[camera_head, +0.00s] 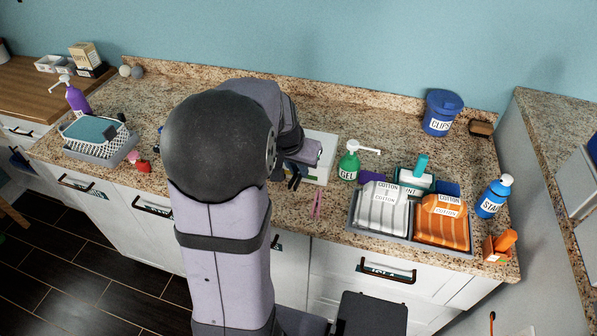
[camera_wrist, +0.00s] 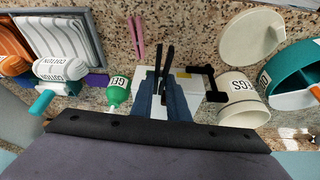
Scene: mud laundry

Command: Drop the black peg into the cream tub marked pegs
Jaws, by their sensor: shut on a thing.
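My gripper (camera_wrist: 161,90) is shut on the black peg (camera_wrist: 164,60), whose two dark prongs stick out past the blue-grey fingers in the wrist view. In the head view my gripper (camera_head: 297,172) is above the counter, left of the green gel bottle, and the peg (camera_head: 293,183) shows as a small dark shape. The cream tub (camera_wrist: 243,109) with a partly visible label ending "GS" stands to the right of my gripper in the wrist view, apart from the peg. My arm appears to hide the tub in the head view. A round cream lid (camera_wrist: 251,36) lies beside it.
A pink peg (camera_head: 317,205) lies near the counter's front edge. The green gel bottle (camera_head: 349,162) and a grey tray (camera_head: 354,222) with cotton bundles are to the right. A white box (camera_head: 325,146) is close behind my gripper. A teal container (camera_wrist: 290,78) stands beside the tub.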

